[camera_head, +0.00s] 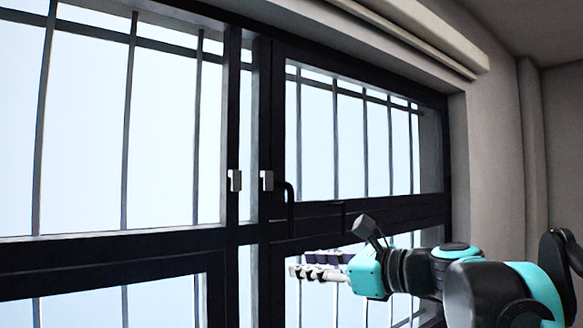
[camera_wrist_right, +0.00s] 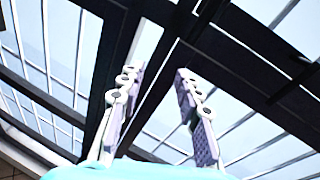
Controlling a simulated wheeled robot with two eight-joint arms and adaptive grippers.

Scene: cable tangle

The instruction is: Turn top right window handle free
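The top right window (camera_head: 350,210) has a dark frame. Its black handle (camera_head: 290,205) is at the lower left corner of this window and hangs down, bent at its top. My right gripper (camera_head: 294,271) is below the handle and apart from it, pointing left in the head view. In the right wrist view my right gripper (camera_wrist_right: 153,73) has its two fingers spread, with nothing between them. I cannot clearly pick out the handle in the right wrist view. My left gripper is not in view.
Small light blocks (camera_head: 234,181) (camera_head: 267,180) sit on the dark uprights left of the handle. Vertical bars (camera_head: 336,135) stand behind the panes. A dark crossbar (camera_head: 150,243) runs below the upper windows. A grey wall (camera_head: 500,160) is at the right.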

